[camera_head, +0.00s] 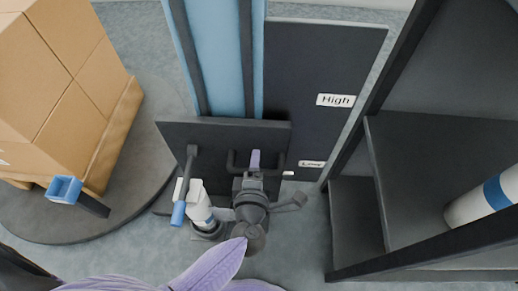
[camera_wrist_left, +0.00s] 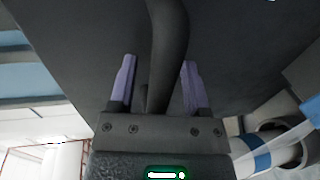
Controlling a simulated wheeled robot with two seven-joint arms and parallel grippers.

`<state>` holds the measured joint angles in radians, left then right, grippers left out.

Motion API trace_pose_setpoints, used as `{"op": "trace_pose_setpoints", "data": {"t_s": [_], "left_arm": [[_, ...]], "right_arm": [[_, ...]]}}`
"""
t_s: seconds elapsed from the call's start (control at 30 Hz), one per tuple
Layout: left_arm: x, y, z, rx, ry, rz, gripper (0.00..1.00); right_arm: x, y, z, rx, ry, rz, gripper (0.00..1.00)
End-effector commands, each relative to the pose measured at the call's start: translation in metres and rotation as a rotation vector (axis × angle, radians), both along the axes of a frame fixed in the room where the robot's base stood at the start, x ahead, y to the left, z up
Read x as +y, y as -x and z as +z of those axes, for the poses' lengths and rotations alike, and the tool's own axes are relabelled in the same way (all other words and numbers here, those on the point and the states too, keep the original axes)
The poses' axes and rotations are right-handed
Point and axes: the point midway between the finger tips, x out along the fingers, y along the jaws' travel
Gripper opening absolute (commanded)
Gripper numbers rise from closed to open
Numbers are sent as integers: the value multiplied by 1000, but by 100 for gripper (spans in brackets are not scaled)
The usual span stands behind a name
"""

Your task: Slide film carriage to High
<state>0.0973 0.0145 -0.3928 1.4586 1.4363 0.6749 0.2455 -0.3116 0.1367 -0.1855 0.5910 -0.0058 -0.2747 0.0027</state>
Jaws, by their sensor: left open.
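The film carriage (camera_head: 215,132) is a dark plate on the blue mast (camera_head: 228,60), low down near the "Low" label (camera_head: 312,164). The "High" label (camera_head: 335,100) is further up the dark panel (camera_head: 310,60). A dark handle (camera_head: 234,160) sticks out of the carriage. My left gripper (camera_head: 255,160) is at this handle. In the left wrist view my left gripper (camera_wrist_left: 159,85) is open, with the dark handle bar (camera_wrist_left: 168,45) between its two lilac fingers. The bar looks nearer the right finger; contact cannot be told. My right gripper is out of view.
Stacked boxes (camera_head: 60,80) stand on a round turntable (camera_head: 150,170) at left. A dark shelf (camera_head: 440,160) with a white and blue roll (camera_head: 485,198) is at right.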

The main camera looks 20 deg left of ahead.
Motion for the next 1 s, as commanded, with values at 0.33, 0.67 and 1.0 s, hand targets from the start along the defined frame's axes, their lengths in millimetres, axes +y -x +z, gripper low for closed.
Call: {"op": "trace_pose_setpoints", "data": {"t_s": [0.33, 0.67, 1.0], "left_arm": [[0, 0, 0, -1, 0, 0, 44], [0, 0, 0, 0, -1, 0, 0], [0, 0, 0, 0, -1, 0, 0]], "right_arm": [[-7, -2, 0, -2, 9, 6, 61], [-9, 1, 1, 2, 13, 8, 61], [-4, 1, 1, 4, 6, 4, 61]]}}
